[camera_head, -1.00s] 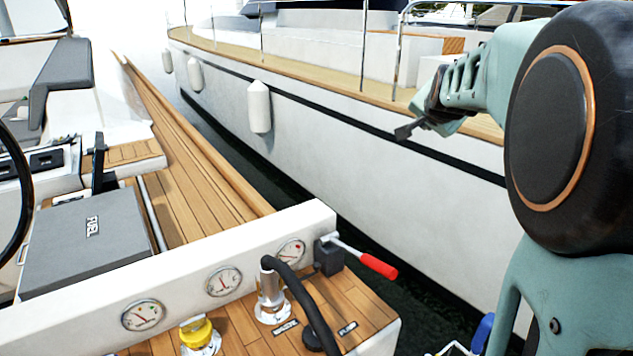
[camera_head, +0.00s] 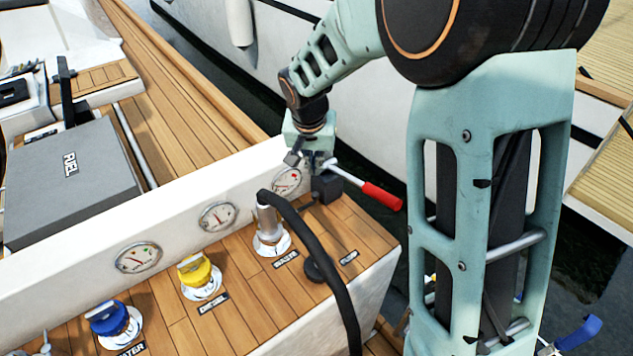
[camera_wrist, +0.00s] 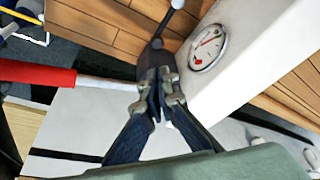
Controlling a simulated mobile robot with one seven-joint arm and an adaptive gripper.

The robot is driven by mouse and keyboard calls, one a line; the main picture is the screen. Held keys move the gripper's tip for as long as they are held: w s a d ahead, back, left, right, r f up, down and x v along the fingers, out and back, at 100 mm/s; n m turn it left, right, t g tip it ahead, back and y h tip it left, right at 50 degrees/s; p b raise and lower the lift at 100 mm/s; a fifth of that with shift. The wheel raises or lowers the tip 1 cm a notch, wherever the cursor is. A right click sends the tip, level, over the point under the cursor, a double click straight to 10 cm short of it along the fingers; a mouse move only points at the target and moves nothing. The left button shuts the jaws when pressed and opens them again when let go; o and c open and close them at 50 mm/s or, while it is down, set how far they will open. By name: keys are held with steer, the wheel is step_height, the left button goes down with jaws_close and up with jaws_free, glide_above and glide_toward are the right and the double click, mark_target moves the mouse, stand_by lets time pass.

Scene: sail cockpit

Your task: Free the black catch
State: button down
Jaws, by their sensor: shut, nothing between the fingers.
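A black block (camera_head: 327,188) sits at the far end of the wooden ledge, at the base of a lever with a red handle (camera_head: 381,196). A short dark stem (camera_head: 306,208) sticks out from the block. I cannot tell which of these dark parts is the catch. My gripper (camera_head: 318,165) is shut and empty, pointing down right above the block. In the wrist view, the fingertips (camera_wrist: 160,78) overlap the block (camera_wrist: 150,62), hiding part of it and the lever's root. Contact cannot be told. The red handle (camera_wrist: 38,73) points left there.
A black hose on a metal nozzle (camera_head: 268,222) arches close left of the block. Gauges (camera_head: 217,217) line the white upstand beside my gripper. Yellow (camera_head: 196,270) and blue (camera_head: 110,319) caps stand on the ledge. Water separates the two boats.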

steer(key=shift+f, duration=0.1)
steer(key=x, duration=0.9)
steer(key=shift+w+f, duration=0.2)
steer(key=shift+f, duration=0.2)
steer(key=shift+s+d+f+b, duration=0.1)
steer(key=shift+b, duration=0.35)
steer(key=shift+s+d+m+b, duration=0.1)
steer(key=shift+s+m+b, duration=0.05)
steer(key=shift+m+b, duration=0.25)
